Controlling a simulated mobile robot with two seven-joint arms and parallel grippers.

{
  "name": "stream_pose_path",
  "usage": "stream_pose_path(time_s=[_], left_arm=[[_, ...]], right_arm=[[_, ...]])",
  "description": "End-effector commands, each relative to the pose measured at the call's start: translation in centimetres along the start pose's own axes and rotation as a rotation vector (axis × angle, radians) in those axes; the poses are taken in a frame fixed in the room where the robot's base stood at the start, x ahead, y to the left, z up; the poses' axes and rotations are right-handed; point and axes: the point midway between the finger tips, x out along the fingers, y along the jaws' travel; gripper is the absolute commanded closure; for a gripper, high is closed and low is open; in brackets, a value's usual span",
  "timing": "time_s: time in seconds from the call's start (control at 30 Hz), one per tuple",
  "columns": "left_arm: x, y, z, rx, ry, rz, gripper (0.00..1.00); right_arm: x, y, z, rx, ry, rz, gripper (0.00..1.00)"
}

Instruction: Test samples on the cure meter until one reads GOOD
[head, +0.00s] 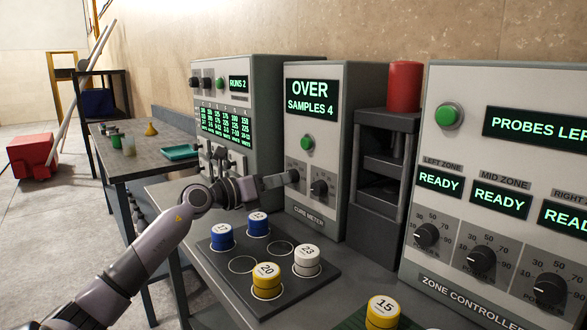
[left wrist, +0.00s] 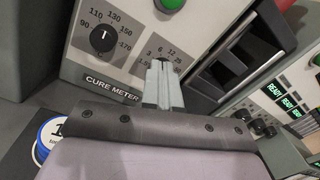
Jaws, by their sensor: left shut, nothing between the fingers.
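The cure meter (head: 311,150) stands in the middle of the bench. Its display (head: 310,97) reads OVER, SAMPLES 4. Below are a green button (head: 307,143) and two dials. My left gripper (head: 290,177) is shut and empty, its fingertips at the right dial (head: 319,188); I cannot tell if they touch it. In the left wrist view the fingers (left wrist: 162,72) point at that dial, and the left dial (left wrist: 103,38) shows clear. Sample pucks sit on a dark tray (head: 316,284): two blue, one white (head: 307,261) and one yellow (head: 267,280). My right gripper is not in view.
A RUNS 2 machine with a table display (head: 228,127) stands left of the meter. A dark press with a red cylinder (head: 405,86) stands right of it, then the zone controller (head: 500,170) showing READY. A yellow-and-white puck marked 15 (head: 383,311) sits at the front right.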

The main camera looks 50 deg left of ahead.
Motion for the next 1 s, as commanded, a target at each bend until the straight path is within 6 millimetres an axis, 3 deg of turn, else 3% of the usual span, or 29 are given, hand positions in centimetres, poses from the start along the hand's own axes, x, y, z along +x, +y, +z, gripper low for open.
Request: stream_pose_path(time_s=[0.03, 0.6, 1.0], left_arm=[[-0.2, 0.5, -0.2, 0.030, -0.002, -0.003, 1.00], [-4.8, -0.2, 4.8, 0.312, 0.003, 0.024, 1.00], [-7.8, -1.3, 6.7, 0.411, 0.000, 0.062, 1.00]], right_arm=[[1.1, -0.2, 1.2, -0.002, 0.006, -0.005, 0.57], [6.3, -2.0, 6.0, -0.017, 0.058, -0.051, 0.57], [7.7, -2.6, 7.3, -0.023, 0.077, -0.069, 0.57]])
